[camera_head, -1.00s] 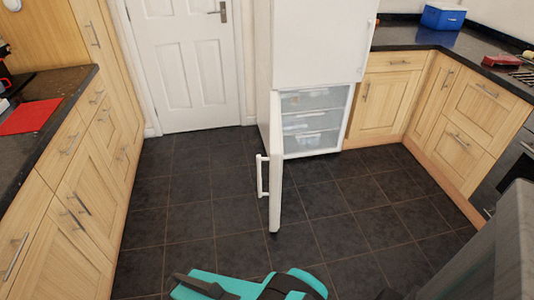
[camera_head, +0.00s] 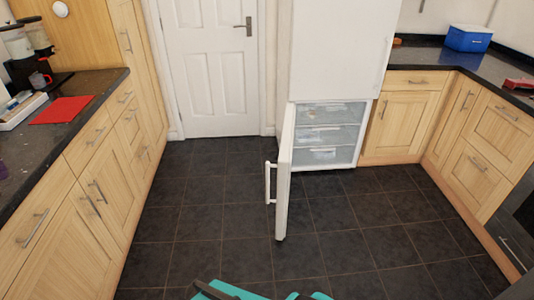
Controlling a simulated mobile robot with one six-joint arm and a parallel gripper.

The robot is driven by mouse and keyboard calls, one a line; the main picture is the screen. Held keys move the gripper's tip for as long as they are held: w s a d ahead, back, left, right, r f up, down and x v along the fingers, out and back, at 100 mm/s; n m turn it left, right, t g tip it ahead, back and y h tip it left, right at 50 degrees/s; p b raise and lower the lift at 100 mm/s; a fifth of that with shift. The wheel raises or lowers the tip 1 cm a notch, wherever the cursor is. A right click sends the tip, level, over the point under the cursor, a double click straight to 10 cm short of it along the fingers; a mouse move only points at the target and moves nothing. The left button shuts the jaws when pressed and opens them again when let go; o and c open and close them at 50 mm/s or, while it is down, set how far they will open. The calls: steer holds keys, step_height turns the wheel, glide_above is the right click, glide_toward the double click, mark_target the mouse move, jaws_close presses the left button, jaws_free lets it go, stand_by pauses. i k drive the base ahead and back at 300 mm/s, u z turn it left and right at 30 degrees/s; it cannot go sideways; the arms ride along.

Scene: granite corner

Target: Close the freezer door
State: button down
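The freezer door (camera_head: 285,175) is white and stands wide open, swung out toward me from the left side of the freezer. Its white bar handle (camera_head: 268,183) is on the left face of the door. The open freezer compartment (camera_head: 325,136) shows several clear-fronted drawers, all pushed in. The upper fridge door (camera_head: 340,50) above it is shut. My arm shows as teal and dark parts at the bottom edge, in front of the door and apart from it. Its gripper fingertips cannot be made out.
Dark tiled floor (camera_head: 215,225) is clear around the door. Wooden cabinets with dark worktops line the left (camera_head: 85,180) and right (camera_head: 480,140). A white room door (camera_head: 210,70) is shut at the back left. A blue box (camera_head: 469,38) stands on the right worktop.

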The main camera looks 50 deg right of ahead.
mark_target(284, 166)
steer(key=u, duration=0.25)
steer(key=i, duration=0.95)
steer(key=u, duration=0.1)
steer(key=k, duration=0.9)
steer(key=z, duration=0.2)
steer(key=i, duration=0.6)
steer(key=u, duration=0.05)
